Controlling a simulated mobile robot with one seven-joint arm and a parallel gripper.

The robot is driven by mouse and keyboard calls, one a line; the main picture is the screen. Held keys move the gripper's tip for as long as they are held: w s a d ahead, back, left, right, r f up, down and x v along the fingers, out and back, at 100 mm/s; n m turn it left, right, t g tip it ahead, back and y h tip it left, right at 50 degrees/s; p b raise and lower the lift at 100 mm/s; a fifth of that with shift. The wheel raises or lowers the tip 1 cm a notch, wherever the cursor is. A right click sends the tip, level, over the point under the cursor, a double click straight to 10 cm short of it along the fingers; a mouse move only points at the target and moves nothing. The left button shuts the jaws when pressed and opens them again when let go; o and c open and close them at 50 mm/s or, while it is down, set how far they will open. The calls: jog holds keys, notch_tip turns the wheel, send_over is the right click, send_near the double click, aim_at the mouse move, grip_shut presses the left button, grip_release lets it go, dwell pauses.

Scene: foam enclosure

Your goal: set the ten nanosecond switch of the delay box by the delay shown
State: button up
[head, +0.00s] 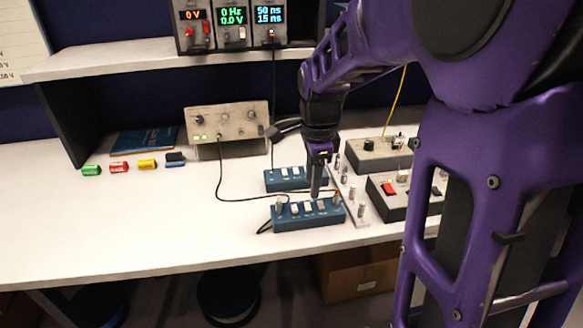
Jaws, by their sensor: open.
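Two blue switch boxes lie on the white bench in the head view. The front blue box (291,223) has several white rocker switches and a connector at each end. The rear blue box (272,187) also carries white switches. I cannot read labels, so I cannot tell which one is the delay box or which switch is ten nanoseconds. My gripper (315,193) is open and points down over the right part of the front box; contact cannot be told. It partly hides both boxes.
A beige instrument (228,125) stands behind, with a black cable (219,180) looping toward the front box. A strip of upright connectors (351,195) and dark control boxes (372,158) crowd the right. Colored blocks (119,167) lie left. The bench's left front is clear.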

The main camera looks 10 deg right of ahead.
aim_at(310, 206)
jog(key=f, duration=0.6)
jog(key=shift+w+f+b, duration=0.1)
jog(key=shift+w+b, duration=0.25)
jog(key=shift+w, duration=0.05)
jog(key=shift+c, duration=0.3)
grip_shut()
